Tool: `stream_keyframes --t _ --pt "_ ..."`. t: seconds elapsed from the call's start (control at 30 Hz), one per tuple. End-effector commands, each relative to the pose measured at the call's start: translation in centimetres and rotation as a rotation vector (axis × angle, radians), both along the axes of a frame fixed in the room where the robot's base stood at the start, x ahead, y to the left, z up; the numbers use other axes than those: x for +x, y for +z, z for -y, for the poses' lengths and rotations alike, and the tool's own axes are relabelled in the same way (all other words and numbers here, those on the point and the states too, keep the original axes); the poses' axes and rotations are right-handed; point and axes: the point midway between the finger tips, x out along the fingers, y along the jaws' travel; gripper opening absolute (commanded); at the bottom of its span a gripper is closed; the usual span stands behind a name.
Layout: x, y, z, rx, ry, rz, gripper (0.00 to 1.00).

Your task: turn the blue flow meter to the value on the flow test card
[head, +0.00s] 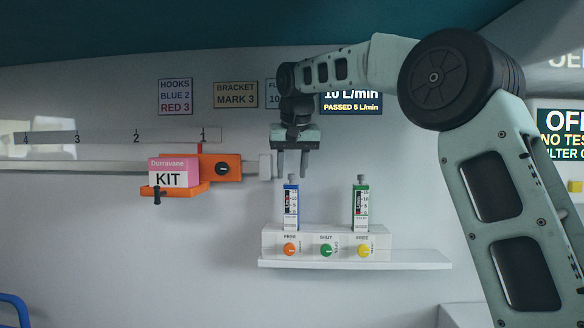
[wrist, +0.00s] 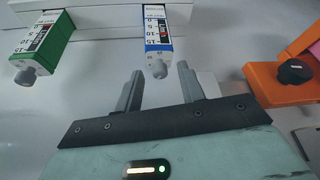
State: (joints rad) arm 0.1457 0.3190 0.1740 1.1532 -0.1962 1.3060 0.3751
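The blue flow meter (head: 291,206) stands upright on the left of a white block on a wall shelf, with a grey knob on top. It also shows in the wrist view (wrist: 159,40), its knob (wrist: 159,69) just beyond my fingertips. My gripper (head: 291,175) points down above the blue meter, fingers apart and empty; in the wrist view the open fingers (wrist: 160,80) lie either side of the knob's line. I cannot tell whether the fingertips reach the knob's height. The flow test card (head: 273,94) is mostly hidden behind my arm; only "FL" and "10" show.
A green flow meter (head: 360,207) stands right of the blue one. Below are orange, green and yellow knobs on the white block (head: 377,241). An orange bracket (head: 228,166) with a pink KIT box (head: 172,172) is at left. A display (head: 352,101) reads "10 L/min, PASSED 5 L/min".

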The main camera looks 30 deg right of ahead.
Motion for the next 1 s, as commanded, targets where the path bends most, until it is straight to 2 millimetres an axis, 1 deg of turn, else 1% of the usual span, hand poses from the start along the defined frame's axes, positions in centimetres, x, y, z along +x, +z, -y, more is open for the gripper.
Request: stream_keyframes --t 0.27,0.37,0.6,0.7,0.83,1.0 --pt "-0.1 0.2 0.0 0.0 0.001 0.0 0.39" --pt "-0.3 1.1 -0.1 0.0 0.001 0.002 0.39" --pt "-1.8 4.8 -0.7 -0.001 0.001 0.003 0.39" --pt "-2.2 5.9 -0.9 0.0 0.001 0.001 0.39" --pt "-2.6 6.8 -1.0 0.001 0.001 0.0 0.39" --pt "-2.7 6.9 -1.0 0.0 0.001 -0.001 0.39"
